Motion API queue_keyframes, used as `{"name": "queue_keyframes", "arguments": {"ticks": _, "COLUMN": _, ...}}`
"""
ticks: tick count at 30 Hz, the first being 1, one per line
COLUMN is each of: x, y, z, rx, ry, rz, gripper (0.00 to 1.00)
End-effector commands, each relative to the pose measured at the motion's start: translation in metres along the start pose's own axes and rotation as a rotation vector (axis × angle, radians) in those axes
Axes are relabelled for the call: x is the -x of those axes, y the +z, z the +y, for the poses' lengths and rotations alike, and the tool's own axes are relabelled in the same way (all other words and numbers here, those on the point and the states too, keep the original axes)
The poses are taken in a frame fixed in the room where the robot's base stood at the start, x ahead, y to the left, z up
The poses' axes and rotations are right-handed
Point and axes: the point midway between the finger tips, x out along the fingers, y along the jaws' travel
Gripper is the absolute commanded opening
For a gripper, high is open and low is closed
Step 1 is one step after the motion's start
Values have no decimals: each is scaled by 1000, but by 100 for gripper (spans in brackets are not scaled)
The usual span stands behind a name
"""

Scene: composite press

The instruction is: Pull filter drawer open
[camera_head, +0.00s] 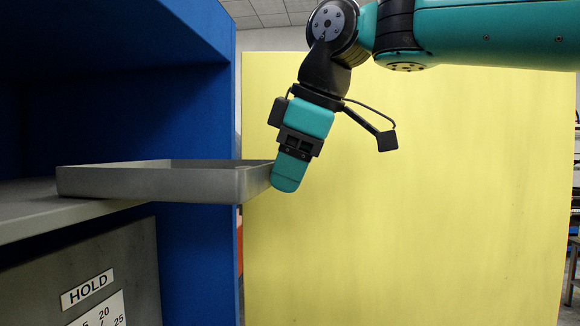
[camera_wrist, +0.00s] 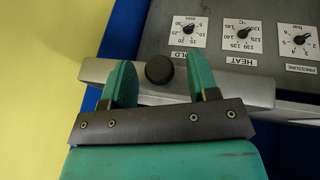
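The filter drawer (camera_head: 150,184) is a shallow grey metal tray in the blue press, jutting out past the grey shelf in the head view. Its grey front (camera_wrist: 250,92) crosses the wrist view and carries a round black knob (camera_wrist: 159,69). My gripper (camera_head: 286,174) points down at the drawer's front end. In the wrist view its two green fingers stand either side of the knob, with a gap on each side, so it is open and holds nothing. In the head view the knob is hidden behind the fingers.
The blue press wall (camera_head: 195,245) stands beside the drawer. A grey panel below has a HOLD label (camera_head: 88,289), and dials (camera_wrist: 243,33) show in the wrist view. A large yellow panel (camera_head: 420,220) fills the background. The space right of the drawer looks clear.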

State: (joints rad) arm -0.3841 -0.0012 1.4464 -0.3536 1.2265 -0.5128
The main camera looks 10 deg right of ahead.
Motion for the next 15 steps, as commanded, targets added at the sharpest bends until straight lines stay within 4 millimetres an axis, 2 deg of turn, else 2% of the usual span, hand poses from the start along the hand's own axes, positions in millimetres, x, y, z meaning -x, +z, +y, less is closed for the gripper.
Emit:
{"name": "queue_keyframes", "arguments": {"ticks": 8, "x": 4, "y": 0, "z": 1, "rx": -1, "ry": 3, "rz": 3, "gripper": 54}}
{"name": "queue_keyframes", "arguments": {"ticks": 11, "x": 15, "y": -1, "z": 2, "rx": -2, "ry": 4, "rz": 4, "gripper": 54}}
{"name": "queue_keyframes", "arguments": {"ticks": 15, "x": 46, "y": -2, "z": 3, "rx": -2, "ry": 7, "rz": 4, "gripper": 54}}
